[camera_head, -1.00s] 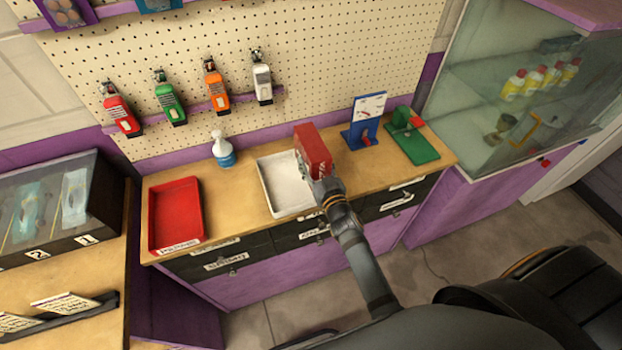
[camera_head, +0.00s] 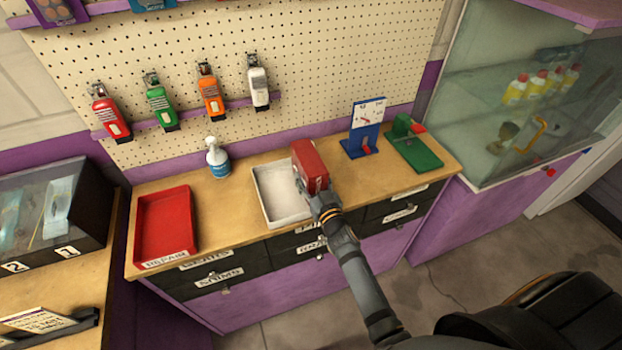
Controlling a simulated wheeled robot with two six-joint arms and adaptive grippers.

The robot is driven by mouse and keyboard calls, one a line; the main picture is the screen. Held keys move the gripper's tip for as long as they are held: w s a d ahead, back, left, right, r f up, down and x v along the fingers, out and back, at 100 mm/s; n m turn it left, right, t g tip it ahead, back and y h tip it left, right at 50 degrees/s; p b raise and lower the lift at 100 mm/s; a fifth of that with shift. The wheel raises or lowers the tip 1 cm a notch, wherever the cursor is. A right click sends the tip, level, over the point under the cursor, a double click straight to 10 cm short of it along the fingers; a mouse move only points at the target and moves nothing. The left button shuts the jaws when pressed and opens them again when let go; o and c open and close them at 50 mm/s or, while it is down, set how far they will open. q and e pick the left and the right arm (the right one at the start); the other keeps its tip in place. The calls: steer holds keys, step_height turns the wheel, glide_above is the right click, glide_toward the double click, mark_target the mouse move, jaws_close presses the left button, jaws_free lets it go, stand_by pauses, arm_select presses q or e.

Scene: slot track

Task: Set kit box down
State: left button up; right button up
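The red kit box (camera_head: 308,164) is at the right side of the white tray (camera_head: 278,207) on the wooden counter. It covers part of the tray's right side. I cannot tell whether its underside touches the tray or counter. My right gripper (camera_head: 321,191) is at the near end of the box and appears shut on it. The fingertips are small and partly hidden by the box and wrist. My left gripper is not in view.
A red tray (camera_head: 166,226) and a spray bottle (camera_head: 217,160) stand left on the counter. A blue stand (camera_head: 363,135) and a green device (camera_head: 416,150) stand right. Bare counter (camera_head: 225,205) lies between the trays.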

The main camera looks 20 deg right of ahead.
steer(key=shift+s+f+b, duration=0.2)
steer(key=shift+f+b, duration=0.15)
steer(key=shift+f, duration=0.3)
steer(key=o, duration=1.4)
steer(key=shift+s+f, duration=0.1)
steer(key=shift+f, duration=0.1)
steer(key=shift+o, duration=0.2)
steer(key=shift+r, duration=0.15)
steer(key=shift+r+p, duration=0.45)
steer(key=shift+p, duration=0.15)
steer(key=s, duration=1.1)
steer(key=shift+s+d+r+b, duration=0.2)
steer(key=shift+s+r+b, duration=0.1)
steer(key=shift+b, duration=0.1)
